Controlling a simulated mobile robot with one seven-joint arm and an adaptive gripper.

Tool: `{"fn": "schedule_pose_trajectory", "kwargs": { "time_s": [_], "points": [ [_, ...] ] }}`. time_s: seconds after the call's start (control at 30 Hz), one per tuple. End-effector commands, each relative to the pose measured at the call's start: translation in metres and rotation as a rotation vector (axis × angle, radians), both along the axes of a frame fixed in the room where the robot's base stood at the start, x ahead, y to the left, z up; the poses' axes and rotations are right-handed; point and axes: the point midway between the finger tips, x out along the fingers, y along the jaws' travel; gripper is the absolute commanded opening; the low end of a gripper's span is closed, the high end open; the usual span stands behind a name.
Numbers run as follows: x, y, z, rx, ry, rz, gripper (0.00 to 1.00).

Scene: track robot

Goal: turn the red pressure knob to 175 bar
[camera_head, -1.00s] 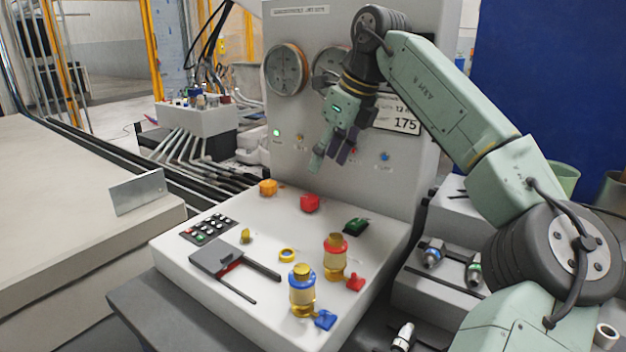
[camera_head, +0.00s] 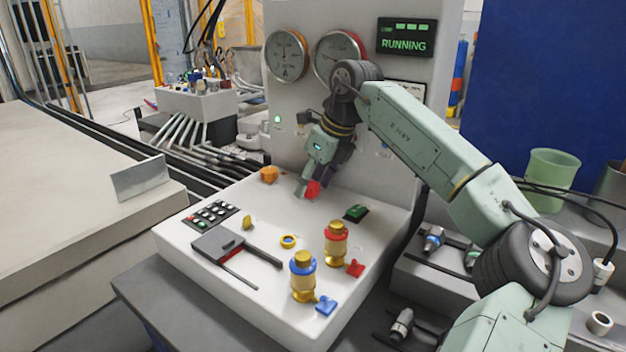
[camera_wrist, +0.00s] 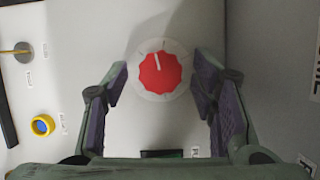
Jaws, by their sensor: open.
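The red pressure knob (camera_head: 313,189) sits on the white console top, partly hidden by my gripper in the head view. In the wrist view the red knob (camera_wrist: 160,72) is a scalloped disc on a pale dial, and its white pointer line points up and slightly left. My gripper (camera_head: 308,188) is above the console at the knob. In the wrist view my gripper (camera_wrist: 160,95) is open, with one purple-padded finger on each side of the knob and a gap on both sides. Two round gauges (camera_head: 287,56) (camera_head: 338,56) are on the panel; their readings are too small to tell.
An orange knob (camera_head: 269,174) is left of the red one and a green switch (camera_head: 356,213) to the right. Two brass valves (camera_head: 303,277) (camera_head: 335,245) stand at the front. A display (camera_head: 407,37) reads RUNNING. A yellow ring with blue centre (camera_wrist: 42,125) shows at left.

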Motion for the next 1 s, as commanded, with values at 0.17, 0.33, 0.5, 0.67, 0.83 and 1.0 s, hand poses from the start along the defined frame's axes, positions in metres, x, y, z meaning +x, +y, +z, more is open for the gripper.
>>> {"fn": "schedule_pose_trajectory", "kwargs": {
  "time_s": [0.17,0.33,0.5,0.67,0.83,1.0],
  "points": [
    [0.0001,-0.0001,0.0000,0.000,0.000,0.000,0.52],
    [0.0000,-0.0001,0.0002,0.000,0.000,0.000,0.41],
    [0.0001,-0.0002,0.0003,0.000,0.000,0.000,0.29],
    [0.0000,-0.0002,0.0003,0.000,0.000,0.000,0.18],
    [-0.0001,-0.0001,0.0004,0.000,0.000,0.000,0.07],
    [-0.0001,0.0000,0.0002,0.000,0.000,-0.003,0.04]
  ]
}}
